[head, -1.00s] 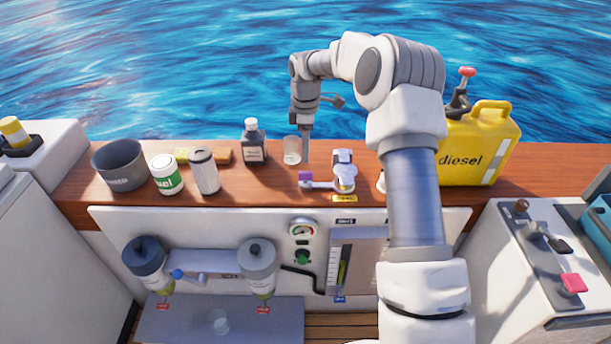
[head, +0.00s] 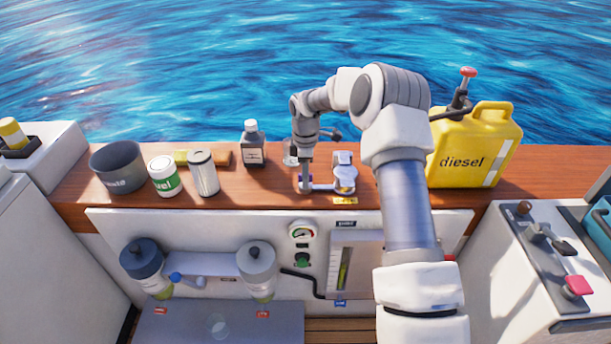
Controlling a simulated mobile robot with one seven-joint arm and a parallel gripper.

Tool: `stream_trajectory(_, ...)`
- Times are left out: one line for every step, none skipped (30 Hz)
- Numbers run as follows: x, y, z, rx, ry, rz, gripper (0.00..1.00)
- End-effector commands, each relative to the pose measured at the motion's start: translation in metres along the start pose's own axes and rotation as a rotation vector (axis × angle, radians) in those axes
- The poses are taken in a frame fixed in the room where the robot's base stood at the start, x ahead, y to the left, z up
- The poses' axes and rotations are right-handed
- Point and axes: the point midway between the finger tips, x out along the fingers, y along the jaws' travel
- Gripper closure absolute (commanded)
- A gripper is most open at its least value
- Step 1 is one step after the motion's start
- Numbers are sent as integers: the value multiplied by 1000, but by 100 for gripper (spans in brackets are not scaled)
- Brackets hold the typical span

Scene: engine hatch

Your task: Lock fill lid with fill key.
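The fill lid (head: 344,170) is a white and grey fitting on the wooden deck, above a small yellow label. The fill key appears to be the flat grey bar (head: 324,186) running left from the lid, with a purple grip at its left end that is now mostly hidden. My gripper (head: 305,184) points down with its fingertips at that purple end, left of the lid. The fingers are too small and close to the grip to tell whether they are open or shut on it. I cannot tell how the key's right end sits in the lid.
A clear glass (head: 290,155) stands close behind my gripper, and a dark bottle (head: 253,146) left of it. A yellow diesel can (head: 475,148) stands at the right. A filter (head: 203,173), a green-labelled can (head: 165,176) and a grey pot (head: 118,167) stand at the left.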

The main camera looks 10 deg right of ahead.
Motion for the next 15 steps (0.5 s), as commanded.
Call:
stream_trajectory(0,0,0,0,0,0,75)
stream_trajectory(0,0,0,0,0,0,81)
stream_trajectory(0,0,0,0,0,0,88)
stream_trajectory(0,0,0,0,0,0,93)
stream_trajectory(0,0,0,0,0,0,99)
stream_trajectory(0,0,0,0,0,0,100)
stream_trajectory(0,0,0,0,0,0,100)
stream_trajectory(0,0,0,0,0,0,100)
stream_trajectory(0,0,0,0,0,0,100)
stream_trajectory(0,0,0,0,0,0,100)
stream_trajectory(0,0,0,0,0,0,100)
stream_trajectory(0,0,0,0,0,1,100)
stream_trajectory(0,0,0,1,0,1,100)
stream_trajectory(-1,0,0,2,0,1,100)
stream_trajectory(-1,0,0,4,0,1,100)
